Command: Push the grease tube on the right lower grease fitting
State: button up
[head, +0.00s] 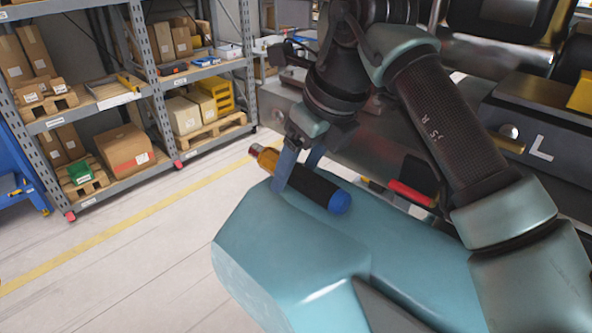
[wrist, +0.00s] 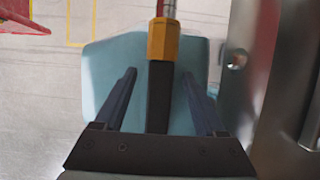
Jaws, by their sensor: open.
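The grease tube (head: 315,187) has a black body, a blue end cap, an orange collar and a metal tip with red on it. It lies on the teal top of my own base, its tip pointing up and left in the head view. My gripper (head: 292,176) is open, with its two blue-grey fingers around the tube. In the wrist view the tube (wrist: 160,95) runs between the fingers of the gripper (wrist: 160,75), with a gap on each side. I cannot pick out the right lower grease fitting in either view.
Dark train machinery (head: 535,115) stands close behind and to the right of my arm. A metal plate with a round hole (wrist: 238,95) is close on the right in the wrist view. Shelves with boxes (head: 125,150) stand at the left. The floor (head: 130,250) between is clear.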

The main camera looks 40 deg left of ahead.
grip_shut()
jog(key=shift+r, duration=0.15)
dwell(0.4)
